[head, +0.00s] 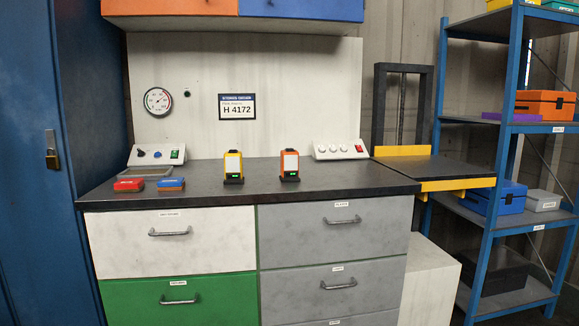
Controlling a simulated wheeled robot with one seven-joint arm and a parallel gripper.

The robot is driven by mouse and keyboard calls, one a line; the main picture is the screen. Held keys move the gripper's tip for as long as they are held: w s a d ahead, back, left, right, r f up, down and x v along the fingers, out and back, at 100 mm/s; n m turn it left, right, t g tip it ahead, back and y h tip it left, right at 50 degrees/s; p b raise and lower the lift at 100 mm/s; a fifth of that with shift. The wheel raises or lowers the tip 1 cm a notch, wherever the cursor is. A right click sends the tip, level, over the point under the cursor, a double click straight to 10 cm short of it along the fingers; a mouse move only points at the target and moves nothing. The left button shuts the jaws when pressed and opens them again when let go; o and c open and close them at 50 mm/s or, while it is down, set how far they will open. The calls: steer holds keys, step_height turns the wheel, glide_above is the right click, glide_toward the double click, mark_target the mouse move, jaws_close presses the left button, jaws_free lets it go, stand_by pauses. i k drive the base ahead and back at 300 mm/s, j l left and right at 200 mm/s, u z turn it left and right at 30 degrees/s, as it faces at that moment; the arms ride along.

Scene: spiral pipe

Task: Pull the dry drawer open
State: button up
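The bench has several drawers, all shut. At top left is a white drawer (125,250) with a bar handle (170,232) and a small label (170,213) whose blurred words may read "dry" something. Below it is a green drawer (225,299) with a handle (180,300). At right are an upper grey drawer (300,240) with a handle (343,220) and a lower grey drawer (290,290) with a handle (338,285). Their labels are too small to read surely. My gripper is not in view.
The dark worktop (225,196) carries a red box (129,185), a blue box (171,184), a yellow device (233,167) and an orange device (290,165). A blue cabinet (40,220) stands left, a pale block (428,285) and blue shelving (492,200) right. The drawer fronts are unobstructed.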

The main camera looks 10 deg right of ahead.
mark_target(130, 244)
steer(key=i+l+u, duration=0.15)
steer(key=i+u, duration=0.2)
steer(key=i+l+u, duration=0.3)
steer(key=i, duration=0.25)
